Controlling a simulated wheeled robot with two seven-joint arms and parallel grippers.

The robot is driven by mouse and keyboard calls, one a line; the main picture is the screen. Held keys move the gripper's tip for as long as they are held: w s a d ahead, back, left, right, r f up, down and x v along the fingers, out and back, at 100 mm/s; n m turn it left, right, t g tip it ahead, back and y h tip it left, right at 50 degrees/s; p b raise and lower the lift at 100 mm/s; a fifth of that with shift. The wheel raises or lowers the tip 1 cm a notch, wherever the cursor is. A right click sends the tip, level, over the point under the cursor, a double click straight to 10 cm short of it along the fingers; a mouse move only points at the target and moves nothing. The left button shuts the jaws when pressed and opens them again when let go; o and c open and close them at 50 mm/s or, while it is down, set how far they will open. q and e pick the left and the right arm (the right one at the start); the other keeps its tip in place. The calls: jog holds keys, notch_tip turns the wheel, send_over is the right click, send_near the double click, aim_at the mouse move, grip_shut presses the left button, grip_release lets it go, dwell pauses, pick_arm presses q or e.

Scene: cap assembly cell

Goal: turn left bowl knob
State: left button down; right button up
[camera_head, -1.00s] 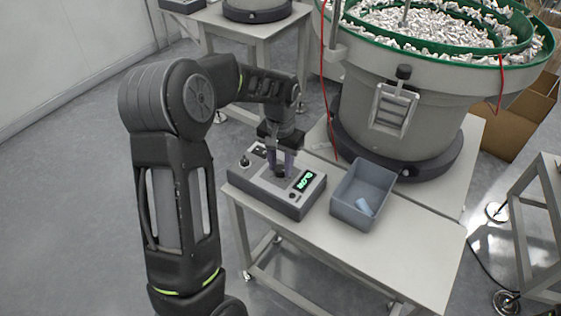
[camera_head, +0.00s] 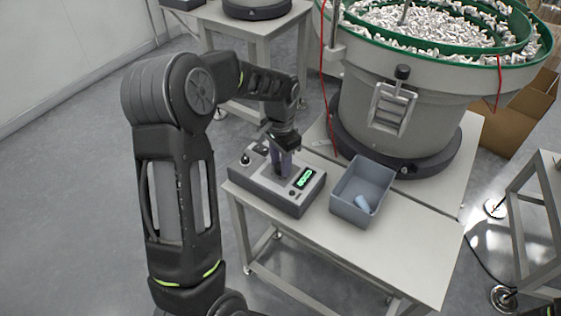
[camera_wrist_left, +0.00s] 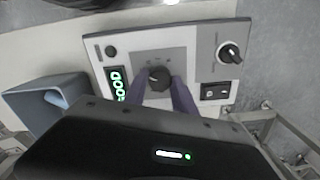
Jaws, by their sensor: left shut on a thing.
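The control box (camera_head: 262,192) is grey and sits at the left end of the white table, with a green lit display (camera_head: 304,178). It fills much of the left wrist view, where its large black knob (camera_wrist_left: 158,79) sits on a grey plate in the middle. My left gripper (camera_head: 281,171) reaches down onto the box from above. In the left wrist view its two purple fingers stand on either side of the knob, shut on it. In the head view the fingers hide most of the knob. My right gripper is not in view.
A blue-grey bin (camera_head: 345,212) holding a light blue piece (camera_head: 363,203) stands right of the box. A big bowl feeder (camera_head: 402,110) full of small white parts stands behind. A smaller black knob (camera_wrist_left: 230,53) and a rocker switch (camera_wrist_left: 214,91) are on the box. The table front is clear.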

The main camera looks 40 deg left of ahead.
pick_arm(q)
jog(key=c, duration=1)
grip_release()
notch_tip(320, 180, up, 8)
jog(key=shift+f, duration=0.1)
